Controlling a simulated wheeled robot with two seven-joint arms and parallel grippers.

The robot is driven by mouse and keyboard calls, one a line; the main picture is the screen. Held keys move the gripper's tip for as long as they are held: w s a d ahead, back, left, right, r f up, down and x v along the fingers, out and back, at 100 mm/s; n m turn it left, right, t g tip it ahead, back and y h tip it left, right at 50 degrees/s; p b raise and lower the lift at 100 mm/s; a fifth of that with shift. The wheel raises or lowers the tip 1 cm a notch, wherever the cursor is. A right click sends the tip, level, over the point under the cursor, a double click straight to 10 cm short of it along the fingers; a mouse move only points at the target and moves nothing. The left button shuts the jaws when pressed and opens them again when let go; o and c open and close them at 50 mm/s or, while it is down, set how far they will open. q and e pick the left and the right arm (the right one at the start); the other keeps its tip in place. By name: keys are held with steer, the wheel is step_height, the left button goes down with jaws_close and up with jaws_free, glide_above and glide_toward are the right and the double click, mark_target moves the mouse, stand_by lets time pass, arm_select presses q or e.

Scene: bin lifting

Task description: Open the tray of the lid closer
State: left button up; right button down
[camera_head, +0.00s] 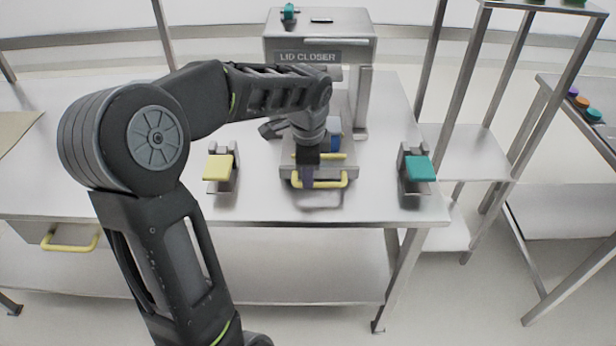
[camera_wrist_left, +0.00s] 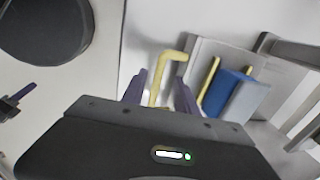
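The lid closer (camera_head: 330,50) is a grey metal machine at the back of the table, with its name on the front. Its tray (camera_head: 345,161) sticks out toward me and has a yellow bar handle (camera_head: 333,181) on its front. A blue object (camera_head: 334,134) stands on the tray, partly hidden by my arm; it also shows in the left wrist view (camera_wrist_left: 216,93). My left gripper (camera_head: 307,178) points down at the handle. In the left wrist view its fingers (camera_wrist_left: 160,92) are apart, with the yellow handle (camera_wrist_left: 165,66) between them; contact cannot be told. My right gripper is not in view.
A yellow-topped pedal-like block (camera_head: 218,168) stands left of the tray and a green-topped one (camera_head: 419,168) stands right. The table's front edge is close before the tray. A metal shelf rack (camera_head: 465,150) stands at the right.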

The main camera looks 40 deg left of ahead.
arm_select(q)
steer(key=r, duration=0.4)
steer(key=shift+s+d+r, duration=0.25)
steer(key=shift+s+d, duration=0.1)
steer(key=shift+s+f, duration=0.1)
